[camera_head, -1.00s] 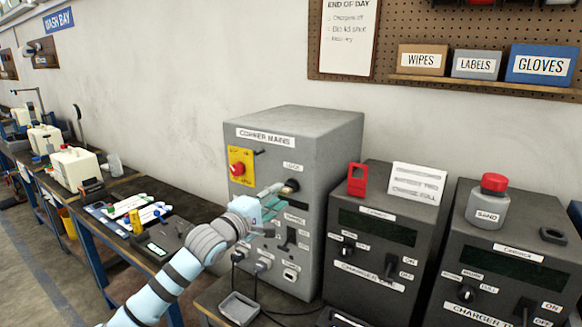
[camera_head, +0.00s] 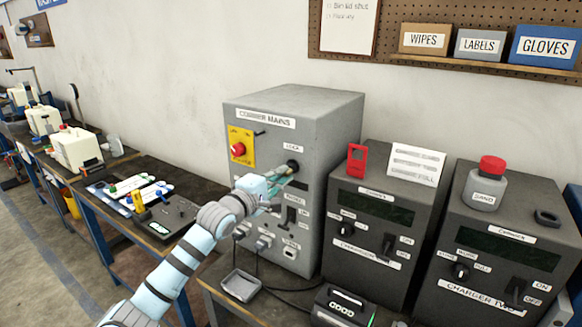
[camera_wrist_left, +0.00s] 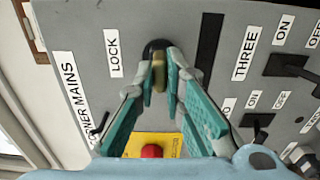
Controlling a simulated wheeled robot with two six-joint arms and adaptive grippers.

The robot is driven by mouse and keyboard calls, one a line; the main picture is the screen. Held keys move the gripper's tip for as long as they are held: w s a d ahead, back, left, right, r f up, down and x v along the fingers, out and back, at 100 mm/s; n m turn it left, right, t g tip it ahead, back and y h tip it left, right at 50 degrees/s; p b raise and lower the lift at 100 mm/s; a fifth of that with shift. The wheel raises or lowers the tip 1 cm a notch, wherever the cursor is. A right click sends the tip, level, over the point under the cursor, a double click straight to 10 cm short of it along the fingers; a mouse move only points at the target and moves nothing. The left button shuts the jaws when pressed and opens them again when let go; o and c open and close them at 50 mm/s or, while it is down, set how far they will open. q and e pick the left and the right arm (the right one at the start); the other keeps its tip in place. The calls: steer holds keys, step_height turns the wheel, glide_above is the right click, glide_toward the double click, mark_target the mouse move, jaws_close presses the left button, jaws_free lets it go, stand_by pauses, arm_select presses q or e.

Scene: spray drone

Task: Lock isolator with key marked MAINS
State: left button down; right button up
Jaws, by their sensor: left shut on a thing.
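The grey CORNER MAINS cabinet (camera_head: 300,108) stands on the bench at the centre. Its red isolator knob (camera_head: 238,149) sits on a yellow plate, also partly in the left wrist view (camera_wrist_left: 151,151). The black round lock (camera_head: 293,165) is beside the LOCK label; it also shows in the left wrist view (camera_wrist_left: 153,46). My left gripper (camera_head: 284,176) is shut on a small brass-coloured key (camera_wrist_left: 159,76), with its fingertips at the lock. The key points into the lock; how deep it sits and its marking are hidden. My right gripper is not in view.
Two dark charger units (camera_head: 375,215) (camera_head: 500,240) stand to the right; a red tag (camera_head: 356,158) and SAND bottle (camera_head: 487,183) sit on them. A grey tray (camera_head: 241,285) and cables lie below the cabinet. The left bench (camera_head: 150,175) holds several small items.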

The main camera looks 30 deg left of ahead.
arm_select(q)
steer(key=n+p, duration=0.5)
steer(key=n, duration=0.9)
steer(key=shift+n, duration=0.3)
steer(key=c, duration=1.6)
jaws_free()
